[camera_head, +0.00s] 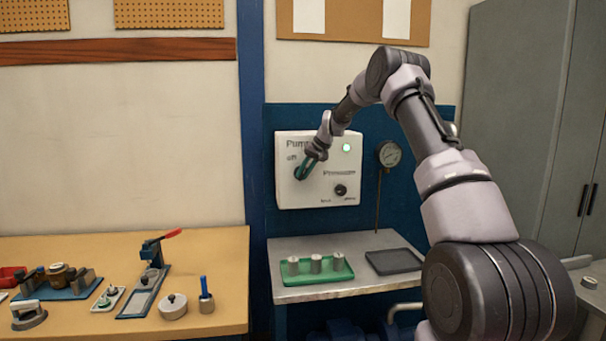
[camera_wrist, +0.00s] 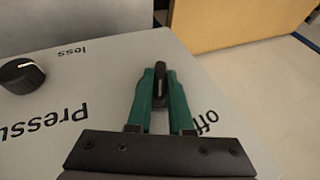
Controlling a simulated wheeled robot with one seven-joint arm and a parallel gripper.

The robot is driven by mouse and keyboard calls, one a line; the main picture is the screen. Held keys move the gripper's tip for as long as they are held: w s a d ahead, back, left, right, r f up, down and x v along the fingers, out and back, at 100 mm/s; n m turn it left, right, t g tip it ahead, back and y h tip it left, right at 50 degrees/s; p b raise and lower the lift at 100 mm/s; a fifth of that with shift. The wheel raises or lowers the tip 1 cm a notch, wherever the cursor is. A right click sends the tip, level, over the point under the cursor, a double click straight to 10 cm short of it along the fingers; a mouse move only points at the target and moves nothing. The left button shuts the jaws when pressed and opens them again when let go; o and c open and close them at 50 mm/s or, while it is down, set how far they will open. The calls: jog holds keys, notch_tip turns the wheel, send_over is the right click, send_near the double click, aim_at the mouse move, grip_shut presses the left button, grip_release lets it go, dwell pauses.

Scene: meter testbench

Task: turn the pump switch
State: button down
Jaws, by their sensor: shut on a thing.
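The pump switch (camera_wrist: 160,84) is a dark knob on the white control box (camera_head: 290,198). In the wrist view it sits between the green fingertips of my gripper (camera_wrist: 160,80), which are shut on it. In the head view my gripper (camera_head: 305,168) is at the left part of the box, under the "Pump" label and by the word "off", and it hides the switch there. The exact angle of the switch is hard to tell.
A black pressure knob (camera_head: 341,190) is at the box's lower right. A round gauge (camera_head: 389,154) stands to the right. Below, a bench (camera_head: 300,293) holds a green tray (camera_head: 293,277) with metal cylinders and an empty dark tray (camera_head: 395,262).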

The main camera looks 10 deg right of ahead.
jog(key=shift+y, duration=0.5)
jog(key=c, duration=0.8)
grip_release()
jog(key=shift+d, duration=0.1)
jog(key=v, duration=1)
jog(key=shift+s+r, duration=0.2)
jog(key=shift+r, duration=0.1)
